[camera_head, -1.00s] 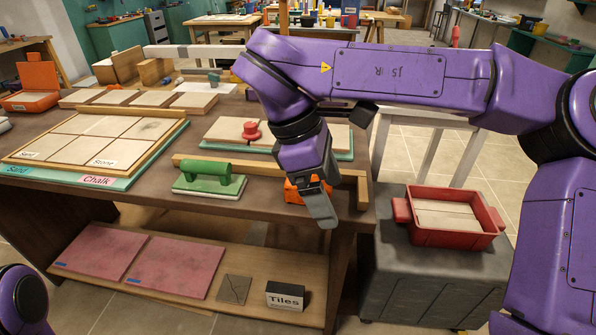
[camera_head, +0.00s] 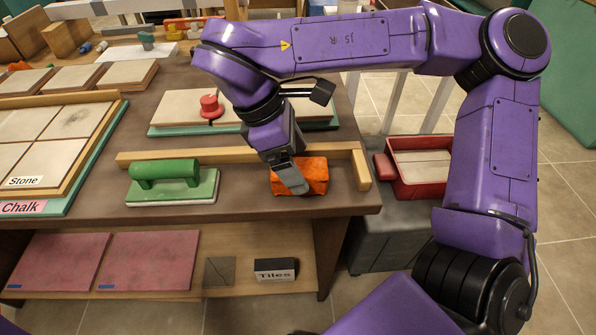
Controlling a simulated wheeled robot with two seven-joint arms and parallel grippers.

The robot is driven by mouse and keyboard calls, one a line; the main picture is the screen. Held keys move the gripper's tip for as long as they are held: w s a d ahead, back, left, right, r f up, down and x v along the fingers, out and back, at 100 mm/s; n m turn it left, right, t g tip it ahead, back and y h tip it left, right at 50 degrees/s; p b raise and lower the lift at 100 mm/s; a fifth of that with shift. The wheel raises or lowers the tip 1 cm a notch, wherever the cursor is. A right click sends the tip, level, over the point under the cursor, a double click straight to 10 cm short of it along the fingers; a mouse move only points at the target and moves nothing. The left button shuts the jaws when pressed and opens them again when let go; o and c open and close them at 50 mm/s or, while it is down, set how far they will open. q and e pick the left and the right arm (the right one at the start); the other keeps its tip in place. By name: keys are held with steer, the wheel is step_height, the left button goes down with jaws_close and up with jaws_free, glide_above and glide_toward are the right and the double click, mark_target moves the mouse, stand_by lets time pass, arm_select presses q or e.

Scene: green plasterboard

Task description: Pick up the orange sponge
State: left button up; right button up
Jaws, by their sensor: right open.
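The orange sponge (camera_head: 313,178) lies on the dark workbench near its front edge, just in front of a wooden rail. The jaws are open. Only one finger shows clearly, so I cannot tell whether it touches the sponge or whether the other finger is behind it. My left gripper is not in view.
A green-handled float (camera_head: 172,184) lies left of the sponge. The wooden rail (camera_head: 220,156) runs behind both and has a short end piece at right. A red-knobbed tool (camera_head: 210,108) sits on a tile behind. A red tray (camera_head: 420,186) stands right of the bench.

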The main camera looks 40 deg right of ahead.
mark_target(300, 167)
steer(key=x, duration=0.2)
steer(key=shift+s+d+f, duration=0.2)
steer(key=shift+s+f, duration=0.1)
steer(key=shift+f, duration=0.05)
steer(key=shift+a, duration=0.1)
steer(key=shift+f+b, duration=0.25)
steer(key=shift+b, duration=0.25)
steer(key=c, duration=1)
